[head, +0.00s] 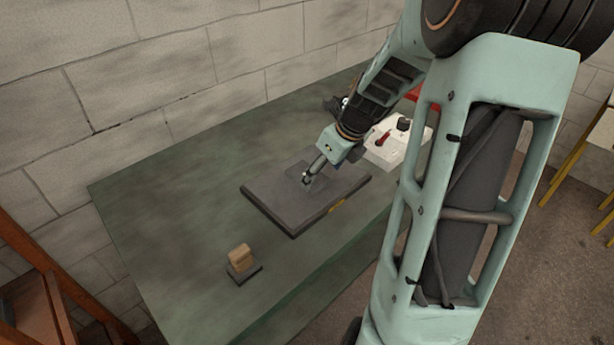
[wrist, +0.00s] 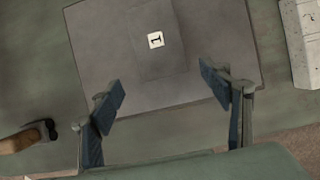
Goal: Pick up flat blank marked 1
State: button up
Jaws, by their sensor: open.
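The flat blank marked 1 (wrist: 157,63) is a thin grey plate with a white label bearing a "1". It lies on a larger dark grey slab (wrist: 97,67) on the green bench. In the head view the blank (head: 296,173) shows partly behind my gripper, on the slab (head: 282,212). My gripper (wrist: 163,86) is open and empty, its two blue-padded fingers apart in the wrist view. The fingers show below the label, on either side of the blank. In the head view my gripper (head: 307,181) is over the slab; the exact height cannot be told.
A white panel (head: 388,151) with a red handle and dark knob stands at the back right. A block wall runs behind the bench. The bench's left part is clear.

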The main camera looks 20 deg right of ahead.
aim_at(316, 181)
jog(key=shift+w+x, duration=0.2)
jog(key=shift+x, duration=1.65)
jog(key=shift+d, duration=0.15)
jog(key=shift+r, duration=0.1)
grip_shut()
